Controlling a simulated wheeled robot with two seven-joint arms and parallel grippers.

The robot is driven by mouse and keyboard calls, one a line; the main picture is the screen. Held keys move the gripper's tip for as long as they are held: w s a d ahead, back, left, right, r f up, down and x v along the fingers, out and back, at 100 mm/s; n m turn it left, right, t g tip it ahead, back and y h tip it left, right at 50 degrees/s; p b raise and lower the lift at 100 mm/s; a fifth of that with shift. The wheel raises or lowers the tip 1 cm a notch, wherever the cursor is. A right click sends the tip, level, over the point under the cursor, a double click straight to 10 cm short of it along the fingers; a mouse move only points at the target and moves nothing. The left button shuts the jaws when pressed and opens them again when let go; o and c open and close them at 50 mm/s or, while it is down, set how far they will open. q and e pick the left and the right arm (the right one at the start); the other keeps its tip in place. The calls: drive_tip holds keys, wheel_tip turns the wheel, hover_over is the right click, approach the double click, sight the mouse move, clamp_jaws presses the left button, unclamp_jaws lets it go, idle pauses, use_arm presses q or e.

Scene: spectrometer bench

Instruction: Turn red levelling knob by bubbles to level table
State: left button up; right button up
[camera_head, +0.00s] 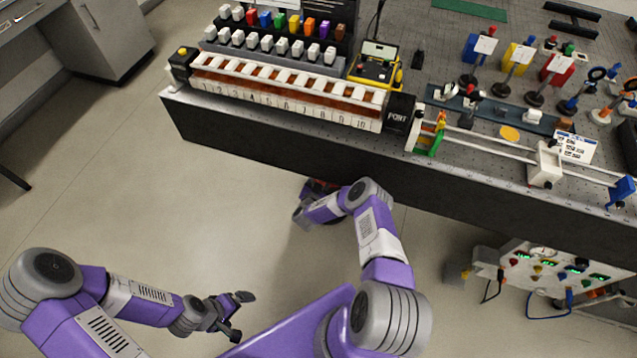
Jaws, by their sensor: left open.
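I cannot make out a red levelling knob or bubble levels for certain at this size. The bench table (330,143) runs across the upper half, with a dark front face. My left gripper (240,315) is at the lower left over the floor, with its fingers spread and nothing between them, well short of the bench. My right arm bends up from the bottom middle towards the front of the bench. Its wrist end is near a small dark red patch, and its fingers cannot be made out.
A white numbered rack (285,97) stands along the bench's front edge, beside a black PORT block (398,113). A rail with mounts (480,143) lies to the right. A white control panel (545,262) is at lower right. Floor between my arms is clear.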

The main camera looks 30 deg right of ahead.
drive_tip(key=shift+a, duration=0.1)
drive_tip(key=shift+s+a+r+p, duration=0.25)
drive_tip(key=shift+s+p, duration=0.05)
drive_tip(key=p+v, duration=0.2)
drive_tip(key=v, duration=0.4)
drive_tip(key=shift+s+a, duration=0.2)
drive_tip(key=shift+s, duration=0.05)
